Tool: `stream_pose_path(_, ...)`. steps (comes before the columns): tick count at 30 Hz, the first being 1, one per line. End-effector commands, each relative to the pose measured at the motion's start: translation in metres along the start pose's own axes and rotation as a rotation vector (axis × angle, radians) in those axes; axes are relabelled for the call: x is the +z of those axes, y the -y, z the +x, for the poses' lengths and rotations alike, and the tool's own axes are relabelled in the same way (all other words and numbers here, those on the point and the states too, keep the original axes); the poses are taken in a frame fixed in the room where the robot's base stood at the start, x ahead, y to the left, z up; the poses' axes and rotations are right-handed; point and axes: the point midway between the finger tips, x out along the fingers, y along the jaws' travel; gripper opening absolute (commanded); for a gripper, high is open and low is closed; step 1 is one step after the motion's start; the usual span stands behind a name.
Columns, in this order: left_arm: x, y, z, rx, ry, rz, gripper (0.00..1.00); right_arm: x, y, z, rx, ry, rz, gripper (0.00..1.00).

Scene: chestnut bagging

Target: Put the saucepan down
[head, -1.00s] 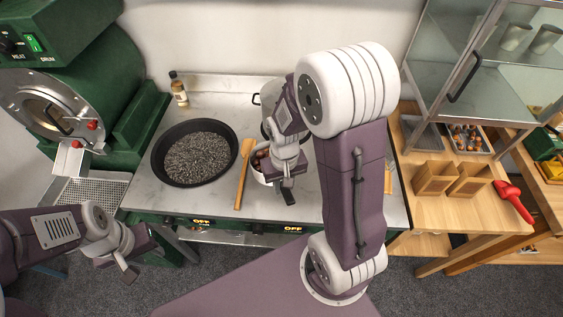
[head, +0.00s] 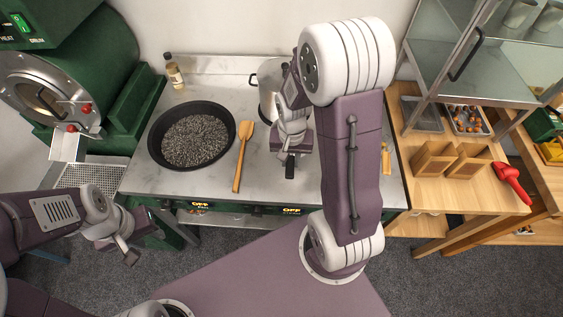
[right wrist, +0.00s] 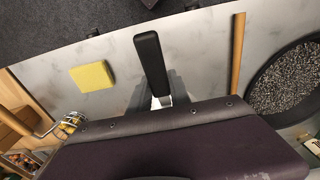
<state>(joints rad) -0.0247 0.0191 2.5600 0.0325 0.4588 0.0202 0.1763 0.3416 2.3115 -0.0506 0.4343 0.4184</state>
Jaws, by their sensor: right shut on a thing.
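My right gripper (head: 288,153) is shut on the saucepan's black handle (head: 290,168) above the right part of the steel counter. The handle (right wrist: 151,62) also shows in the right wrist view, its free end toward the counter's front edge.
A dark pan of gravel-like grains (head: 160,160) and a wooden spoon (head: 240,165) lie left of my right gripper. A yellow block (right wrist: 92,76) lies on the counter. Wooden boxes (head: 435,160) stand on the right table.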

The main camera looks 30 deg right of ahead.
Motion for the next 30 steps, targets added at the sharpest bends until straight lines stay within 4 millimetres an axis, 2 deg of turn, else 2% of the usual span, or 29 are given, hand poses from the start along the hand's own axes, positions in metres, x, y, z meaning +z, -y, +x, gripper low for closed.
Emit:
stream_pose_path(3,0.000,0.000,-0.003,0.000,0.000,0.000,0.36,-0.011,0.019,0.012,0.000,-0.001,-0.004,0.00)
stream_pose_path(7,0.000,0.000,-0.004,0.000,0.000,0.000,0.36,-0.016,0.028,0.019,-0.001,-0.003,-0.002,0.00)
stream_pose_path(11,0.000,0.000,-0.004,0.000,0.000,0.000,0.36,-0.017,0.029,0.022,-0.001,-0.004,0.000,0.00)
stream_pose_path(18,-0.001,0.000,-0.005,0.000,0.000,0.000,0.36,-0.014,0.028,0.057,0.000,0.000,-0.001,0.00)
stream_pose_path(25,-0.001,0.000,-0.005,0.000,0.000,0.000,0.36,-0.014,0.028,0.060,-0.001,-0.002,-0.001,0.00)
stream_pose_path(26,-0.001,0.000,-0.005,0.000,0.000,0.000,0.36,-0.013,0.028,0.061,0.001,0.001,0.000,0.29)
stream_pose_path(27,-0.001,0.000,-0.005,0.000,0.000,0.000,0.36,-0.013,0.028,0.061,0.001,0.001,0.000,0.40)
stream_pose_path(28,-0.001,0.000,-0.005,0.000,0.000,0.000,0.36,-0.013,0.028,0.061,0.001,0.001,0.000,0.45)
stream_pose_path(30,-0.001,0.000,-0.005,0.000,0.000,0.000,0.36,-0.013,0.028,0.061,0.000,0.001,0.000,0.45)
